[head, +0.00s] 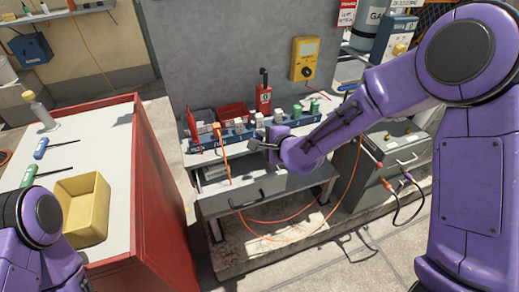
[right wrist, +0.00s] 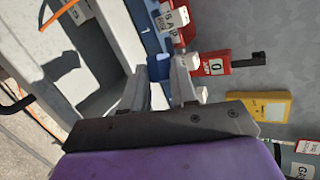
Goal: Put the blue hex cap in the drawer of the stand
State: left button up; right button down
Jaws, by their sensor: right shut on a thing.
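My right gripper (head: 257,145) is over the front of the grey stand, just in front of the blue rail (head: 238,134). In the right wrist view the fingers of this gripper (right wrist: 163,88) are closed on a small blue piece (right wrist: 158,68), which looks like the blue hex cap; its shape is mostly hidden. The stand's drawer (head: 260,192) is below the gripper. Its front appears pulled out, with a gap visible behind it on the left. Only part of my left arm shows at the lower left; its gripper is out of view.
Blocks, red parts and a red lockout-like device (head: 263,100) stand along the rail. An orange cable (head: 224,150) hangs over the drawer's left side. A red cabinet (head: 160,185) with a yellow bin (head: 85,225) stands left; a grey cabinet (head: 400,158) stands right.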

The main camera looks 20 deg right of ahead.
jog(key=f, duration=0.4)
jog(key=shift+w+a, duration=0.1)
jog(key=shift+a, duration=0.3)
jog(key=shift+f, duration=0.5)
jog(key=c, duration=0.9)
grip_release()
jog(key=shift+r, duration=0.1)
jog(key=shift+r, duration=0.1)
